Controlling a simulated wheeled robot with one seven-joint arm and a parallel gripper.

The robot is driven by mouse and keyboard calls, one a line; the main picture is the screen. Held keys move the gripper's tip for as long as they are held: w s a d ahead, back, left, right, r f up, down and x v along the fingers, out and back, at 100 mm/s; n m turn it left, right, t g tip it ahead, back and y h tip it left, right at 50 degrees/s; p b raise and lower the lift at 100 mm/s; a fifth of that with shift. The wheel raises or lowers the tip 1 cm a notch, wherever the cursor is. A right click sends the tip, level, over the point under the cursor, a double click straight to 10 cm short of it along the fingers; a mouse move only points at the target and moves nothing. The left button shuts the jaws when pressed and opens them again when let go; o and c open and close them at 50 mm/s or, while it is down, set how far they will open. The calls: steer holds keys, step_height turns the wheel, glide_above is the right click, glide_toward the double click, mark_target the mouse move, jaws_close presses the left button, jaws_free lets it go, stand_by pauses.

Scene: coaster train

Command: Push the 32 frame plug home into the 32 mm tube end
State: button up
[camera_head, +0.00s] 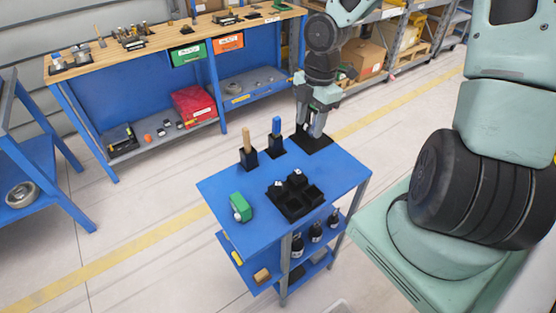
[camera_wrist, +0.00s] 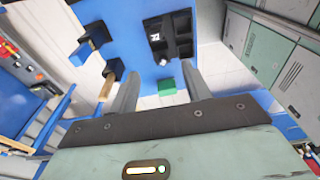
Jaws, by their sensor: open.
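My gripper (camera_head: 316,128) is open, above the black mat at the far right corner of the blue table. In the wrist view its two fingers (camera_wrist: 160,73) stand wide apart with nothing held between them. A black tray (camera_head: 293,213) with compartments stands on the table; small dark pieces with pale marks (camera_head: 278,184) sit in its compartments. In the wrist view one piece (camera_wrist: 155,37) bears a white mark like digits, too small to read surely. A green block (camera_head: 240,207) with a round grey-white end lies left of the tray. I cannot tell which part is the 32 mm tube end.
A wooden-handled tool (camera_head: 247,142) and a blue-handled tool (camera_head: 276,127) stand upright in black holders along the table's back edge. Dark bottles (camera_head: 315,232) stand on the shelf below. A wood-topped workbench (camera_head: 170,36) is behind.

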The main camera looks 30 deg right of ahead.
steer(key=b, duration=0.2)
glide_above(298, 171)
steer(key=f, duration=1)
steer(key=shift+s+d+f, duration=0.2)
steer(key=shift+d+f, duration=0.15)
steer(key=shift+f, duration=0.05)
steer(key=shift+w+a+f+b, duration=0.15)
steer(key=shift+f+b, duration=0.15)
steer(key=shift+f, duration=1.3)
steer(key=shift+a+f+b, duration=0.15)
steer(key=shift+f+b, duration=0.15)
steer(key=shift+f, duration=1.3)
jaws_close()
